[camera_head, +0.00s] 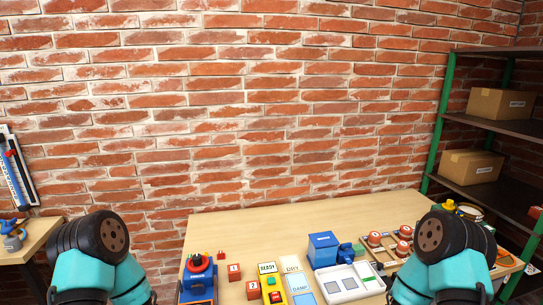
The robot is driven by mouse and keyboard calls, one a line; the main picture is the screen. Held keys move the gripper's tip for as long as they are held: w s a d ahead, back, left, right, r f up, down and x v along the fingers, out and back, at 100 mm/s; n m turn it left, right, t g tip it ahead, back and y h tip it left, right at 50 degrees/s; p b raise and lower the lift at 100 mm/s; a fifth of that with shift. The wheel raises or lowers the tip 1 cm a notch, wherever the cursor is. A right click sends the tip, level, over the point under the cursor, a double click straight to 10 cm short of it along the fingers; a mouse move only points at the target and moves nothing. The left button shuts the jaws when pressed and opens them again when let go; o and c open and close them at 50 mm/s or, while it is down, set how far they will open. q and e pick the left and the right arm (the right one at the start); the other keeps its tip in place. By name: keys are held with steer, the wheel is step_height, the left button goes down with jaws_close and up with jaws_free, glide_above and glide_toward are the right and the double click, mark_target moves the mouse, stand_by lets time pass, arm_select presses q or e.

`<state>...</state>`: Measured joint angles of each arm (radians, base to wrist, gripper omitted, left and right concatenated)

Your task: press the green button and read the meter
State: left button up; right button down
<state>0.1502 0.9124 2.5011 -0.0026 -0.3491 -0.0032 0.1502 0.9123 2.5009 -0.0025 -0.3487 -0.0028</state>
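A small green button (271,282) sits on a yellow control box (266,292) at the front middle of the table, below a sign reading READY (267,268). A red button (275,296) is just below it on the same box. I cannot pick out a meter for certain; no dial or reading is legible. My left and right arms show only as teal links with black joints at the lower left and lower right. Neither gripper shows, and both lie outside the picture.
The wooden table (300,215) is clear at the back. A shelf with cardboard boxes (471,167) stands right.

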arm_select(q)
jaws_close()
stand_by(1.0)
